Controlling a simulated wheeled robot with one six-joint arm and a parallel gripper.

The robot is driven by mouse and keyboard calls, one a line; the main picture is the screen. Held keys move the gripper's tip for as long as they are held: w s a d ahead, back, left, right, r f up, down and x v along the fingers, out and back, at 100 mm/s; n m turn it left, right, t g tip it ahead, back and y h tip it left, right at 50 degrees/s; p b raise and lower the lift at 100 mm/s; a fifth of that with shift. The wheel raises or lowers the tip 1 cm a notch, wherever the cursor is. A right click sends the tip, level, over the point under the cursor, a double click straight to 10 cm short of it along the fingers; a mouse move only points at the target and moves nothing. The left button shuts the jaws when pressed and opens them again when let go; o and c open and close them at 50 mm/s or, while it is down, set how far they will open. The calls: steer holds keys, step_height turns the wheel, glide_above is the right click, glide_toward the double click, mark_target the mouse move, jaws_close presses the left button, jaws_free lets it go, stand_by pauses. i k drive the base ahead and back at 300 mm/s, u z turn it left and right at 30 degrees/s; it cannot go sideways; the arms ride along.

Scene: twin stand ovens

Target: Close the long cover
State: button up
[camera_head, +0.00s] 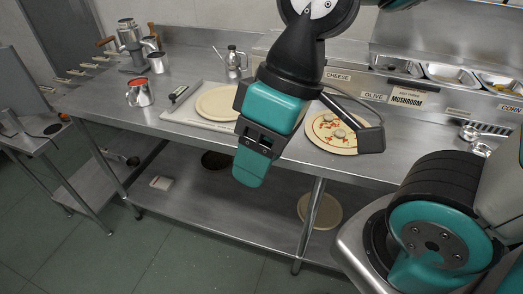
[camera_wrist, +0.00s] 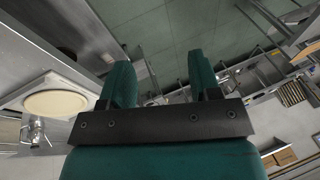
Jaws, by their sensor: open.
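A long steel panel (camera_head: 450,38) stands behind the topping bins at the upper right of the head view. It looks like the raised long cover, but its hinge and full length do not show. The bins (camera_head: 447,73) in front of it are uncovered. My gripper (camera_head: 250,165) hangs in front of the steel counter, left of the bins and apart from the panel. In the wrist view my gripper (camera_wrist: 162,78) shows two teal fingers spread apart with nothing between them. The panel cannot be made out in the wrist view.
Labels such as MUSHROOM (camera_head: 407,97) line the bins' front. A lower shelf (camera_head: 190,200) runs below. The green floor (camera_head: 120,260) in front is clear.

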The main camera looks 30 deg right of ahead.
mark_target(489, 31)
steer(key=z, duration=1.8)
steer(key=k, duration=0.6)
steer(key=z, duration=0.45)
steer(key=i, duration=1.55)
steer(key=u, duration=0.6)
